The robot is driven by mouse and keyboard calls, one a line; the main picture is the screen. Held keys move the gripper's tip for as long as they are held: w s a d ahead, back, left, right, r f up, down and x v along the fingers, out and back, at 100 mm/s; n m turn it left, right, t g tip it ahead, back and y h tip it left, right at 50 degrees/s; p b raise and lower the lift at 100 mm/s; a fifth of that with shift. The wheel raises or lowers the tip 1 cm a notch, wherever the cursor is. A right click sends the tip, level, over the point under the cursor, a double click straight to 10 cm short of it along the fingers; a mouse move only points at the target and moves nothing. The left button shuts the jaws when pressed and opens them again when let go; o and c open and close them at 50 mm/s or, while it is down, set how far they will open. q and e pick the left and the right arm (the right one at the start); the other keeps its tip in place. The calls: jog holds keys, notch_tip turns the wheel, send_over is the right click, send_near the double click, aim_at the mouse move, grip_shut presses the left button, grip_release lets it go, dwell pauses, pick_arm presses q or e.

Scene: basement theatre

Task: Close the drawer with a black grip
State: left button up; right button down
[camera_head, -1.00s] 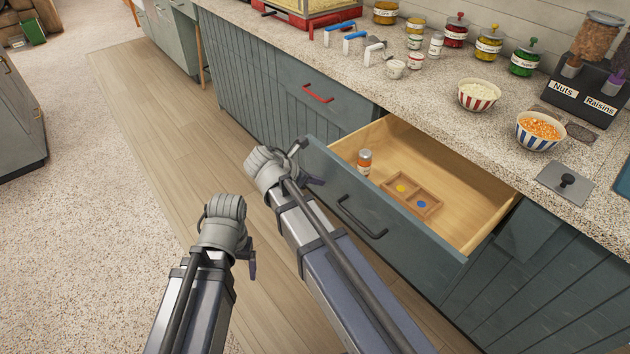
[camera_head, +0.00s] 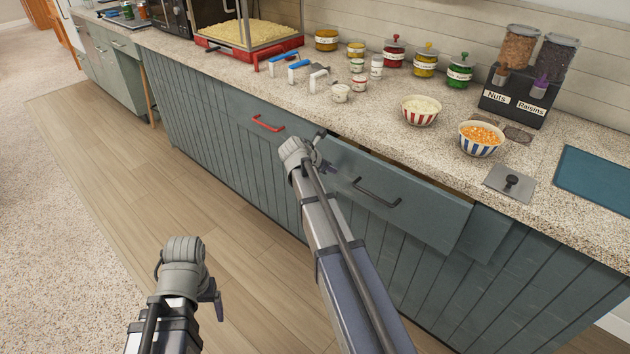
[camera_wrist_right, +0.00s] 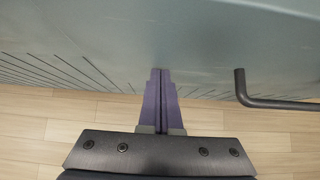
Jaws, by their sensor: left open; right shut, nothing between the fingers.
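My right gripper (camera_head: 328,166) is shut and empty at the left part of the drawer front. In the right wrist view its fingertips (camera_wrist_right: 160,72) are at the front panel, left of the grip. My left gripper (camera_head: 216,297) is open and empty, low over the floor, away from the drawer.
A drawer with a red grip (camera_head: 268,123) is shut to the left. The speckled counter (camera_head: 375,117) above holds a popcorn bowl (camera_head: 421,110), a candy bowl (camera_head: 480,138), jars and a Nuts and Raisins dispenser (camera_head: 515,105). The wooden floor (camera_head: 150,165) in front is clear.

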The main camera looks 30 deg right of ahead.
jog(key=d, duration=0.1)
jog(key=w+d, duration=0.1)
jog(key=d, duration=0.1)
jog(key=w+d, duration=0.1)
jog(key=shift+d, duration=0.45)
jog(key=shift+w+d+r, duration=0.1)
jog(key=shift+w, duration=0.05)
jog(key=a, duration=0.1)
jog(key=s+a, duration=0.1)
jog(key=a, duration=0.1)
jog(key=shift+s+a, duration=0.15)
jog(key=shift+s, duration=0.2)
jog(key=p, duration=0.7)
send_near(341, 161)
notch_tip(341, 161, down, 3)
jog(key=w+a, duration=0.1)
jog(key=a, duration=0.1)
jog(key=shift+w+a+r, duration=0.1)
jog(key=shift+a+r, duration=0.05)
jog(key=shift+a, duration=0.1)
